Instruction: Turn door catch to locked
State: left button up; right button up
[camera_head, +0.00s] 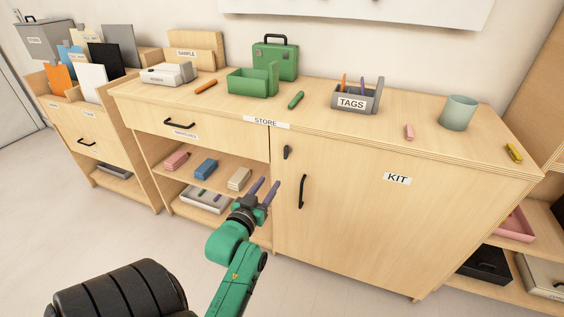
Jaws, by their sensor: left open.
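The door catch (286,152) is a small dark piece near the top left corner of the cabinet door (355,215) labelled KIT. It stands roughly upright, with its lower end pointing down. A black bar handle (302,191) is on the same door, below and right of the catch. The door looks closed. My left gripper (265,187) is open and empty, with its two purple fingers pointing up. In the picture it is below and left of the catch, in front of the open shelves, and appears apart from the door. My right gripper is not in view.
The cabinet top (323,117) holds a TAGS holder (352,103), a green bin (248,82) and a grey-green cup (459,113). Open shelves left of the door hold small coloured blocks (206,169). The floor (330,285) before the door is clear.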

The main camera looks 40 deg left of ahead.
aim_at(285, 150)
pick_arm(q)
jog(key=r+x, duration=0.1)
jog(key=x, duration=0.3)
jog(key=r+x, duration=0.1)
jog(key=x, duration=0.4)
jog(key=r+x, duration=0.1)
jog(key=x, duration=0.4)
jog(key=shift+w+a+b, duration=0.1)
jog(key=shift+a+b, duration=0.2)
jog(key=shift+a, duration=0.1)
grip_shut()
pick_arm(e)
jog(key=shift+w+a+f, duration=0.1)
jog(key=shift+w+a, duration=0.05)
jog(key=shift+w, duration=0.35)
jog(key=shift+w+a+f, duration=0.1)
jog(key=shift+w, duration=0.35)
